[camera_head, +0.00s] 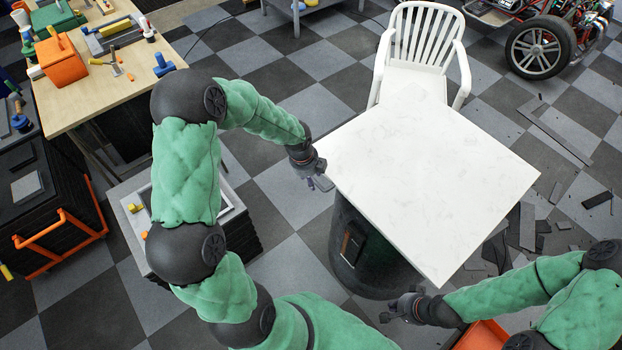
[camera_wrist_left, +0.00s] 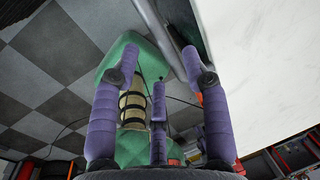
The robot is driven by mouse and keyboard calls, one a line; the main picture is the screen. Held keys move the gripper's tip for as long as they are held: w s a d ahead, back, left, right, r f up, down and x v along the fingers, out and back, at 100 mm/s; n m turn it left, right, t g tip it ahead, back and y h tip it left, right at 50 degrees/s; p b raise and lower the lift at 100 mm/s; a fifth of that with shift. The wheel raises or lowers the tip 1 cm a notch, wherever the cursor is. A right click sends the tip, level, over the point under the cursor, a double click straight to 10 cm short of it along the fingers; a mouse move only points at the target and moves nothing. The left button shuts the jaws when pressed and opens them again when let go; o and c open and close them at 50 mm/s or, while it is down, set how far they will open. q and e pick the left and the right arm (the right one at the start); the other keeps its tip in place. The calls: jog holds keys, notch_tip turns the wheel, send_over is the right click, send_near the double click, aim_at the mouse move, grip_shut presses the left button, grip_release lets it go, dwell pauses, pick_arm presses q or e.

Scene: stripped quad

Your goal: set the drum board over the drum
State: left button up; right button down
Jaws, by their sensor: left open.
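The drum board (camera_head: 430,170) is a white, marble-patterned square panel in the head view. It lies roughly flat over the dark drum (camera_head: 350,265) and hides most of its top. I cannot tell whether the board touches the drum. My left gripper (camera_head: 322,183) is at the board's left corner. In the left wrist view its purple fingers (camera_wrist_left: 160,80) are spread with nothing between them, and the white board (camera_wrist_left: 265,60) fills the upper right beside them. My right gripper (camera_head: 400,304) looks open and empty, just below the board's near corner.
A white slatted chair (camera_head: 418,45) stands at the board's far corner. A wooden workbench (camera_head: 90,95) with tools is at the left, above a low stand (camera_head: 125,215). Dark scraps (camera_head: 527,225) lie on the floor at right. An orange bin (camera_head: 480,336) is near the right arm.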

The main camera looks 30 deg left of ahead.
pick_arm(q)
notch_tip(320, 180, up, 10)
jog(key=s, duration=0.2)
jog(key=shift+a, duration=0.35)
jog(key=shift+f, duration=0.1)
